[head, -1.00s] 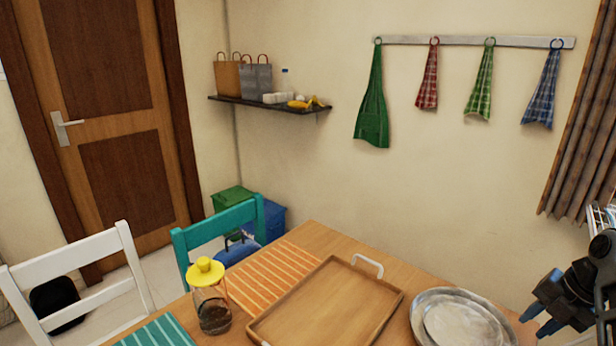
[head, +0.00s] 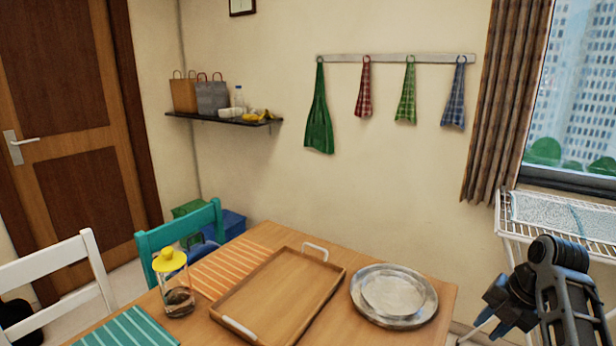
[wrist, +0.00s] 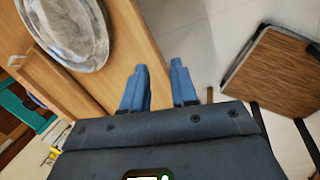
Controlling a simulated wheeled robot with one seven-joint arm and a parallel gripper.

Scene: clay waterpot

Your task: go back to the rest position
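My gripper (head: 487,318) is at the lower right of the head view, beyond the right edge of the wooden table (head: 440,325). In the wrist view its two blue fingers (wrist: 160,88) are apart with nothing between them. The fingers point past the table edge towards the pale floor. My dark arm shows beside the drying rack in the head view. No object is held.
On the table are a metal plate (head: 395,295), a wooden tray (head: 280,295), a jar with a yellow lid (head: 175,285) and striped mats. A white drying rack (head: 510,228) stands by the window. Teal (head: 180,232) and white (head: 50,270) chairs are at left.

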